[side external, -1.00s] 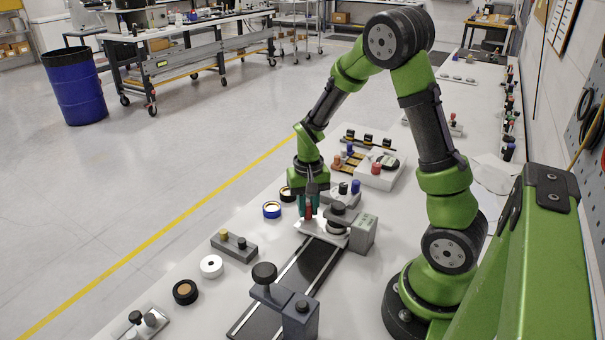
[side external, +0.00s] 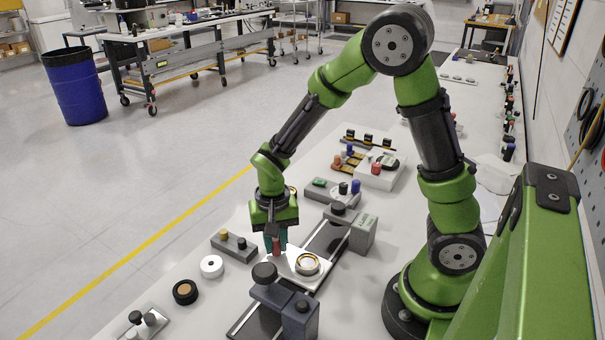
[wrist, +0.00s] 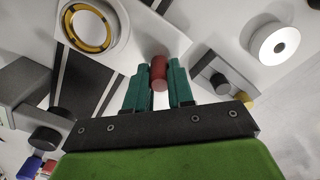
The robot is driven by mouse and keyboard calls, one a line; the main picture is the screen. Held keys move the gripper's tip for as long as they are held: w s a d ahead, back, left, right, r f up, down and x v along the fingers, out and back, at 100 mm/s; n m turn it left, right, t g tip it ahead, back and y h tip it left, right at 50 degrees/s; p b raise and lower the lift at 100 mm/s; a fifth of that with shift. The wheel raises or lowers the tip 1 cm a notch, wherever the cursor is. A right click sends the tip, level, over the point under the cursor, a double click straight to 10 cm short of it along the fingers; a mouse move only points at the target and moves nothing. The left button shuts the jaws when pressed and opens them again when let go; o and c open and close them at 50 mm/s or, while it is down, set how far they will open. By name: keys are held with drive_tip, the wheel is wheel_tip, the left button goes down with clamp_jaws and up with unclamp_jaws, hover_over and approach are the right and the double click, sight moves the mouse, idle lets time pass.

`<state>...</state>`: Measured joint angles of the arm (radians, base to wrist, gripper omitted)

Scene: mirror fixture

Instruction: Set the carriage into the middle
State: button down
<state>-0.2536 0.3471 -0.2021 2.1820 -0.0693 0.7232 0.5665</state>
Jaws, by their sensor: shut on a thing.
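The carriage (side external: 292,271) is a pale flat plate with a gold-rimmed round seat (side external: 308,263) and a red upright handle (side external: 276,246). It lies across the dark rail (side external: 326,238), close to the near dark-grey clamp block (side external: 299,316). My gripper (side external: 275,241) is shut on the red handle at the plate's left side. In the wrist view the red handle (wrist: 158,72) sits between the green fingers, and the gold-rimmed seat (wrist: 85,30) is at upper left. The far light-grey clamp block (side external: 360,232) stands apart from the carriage, with bare rail between.
A grey block with two knobs (side external: 234,248), a white ring (side external: 211,266) and a black round piece (side external: 185,291) stand left of the rail. More fixtures (side external: 372,173) stand behind. Bare table shows between the left-hand pieces and the rail.

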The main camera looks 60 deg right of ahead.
sight(284, 263)
drive_tip(key=c, duration=1)
unclamp_jaws()
drive_tip(key=shift+r, duration=0.1)
wheel_tip(284, 263, up, 17)
drive_tip(key=shift+f, duration=0.1)
drive_tip(key=s+r+n+t, duration=0.1)
drive_tip(key=s+t, duration=0.1)
drive_tip(key=s, duration=0.1)
drive_tip(key=s+r+n+t+y, duration=0.1)
drive_tip(key=s+r+n+t, duration=0.1)
drive_tip(key=s, duration=0.1)
drive_tip(key=s+a+r+n+t+y, duration=0.1)
drive_tip(key=s+n+t, duration=0.1)
drive_tip(key=s+t, duration=0.1)
drive_tip(key=shift+s+r, duration=0.15)
drive_tip(key=shift+s, duration=0.1)
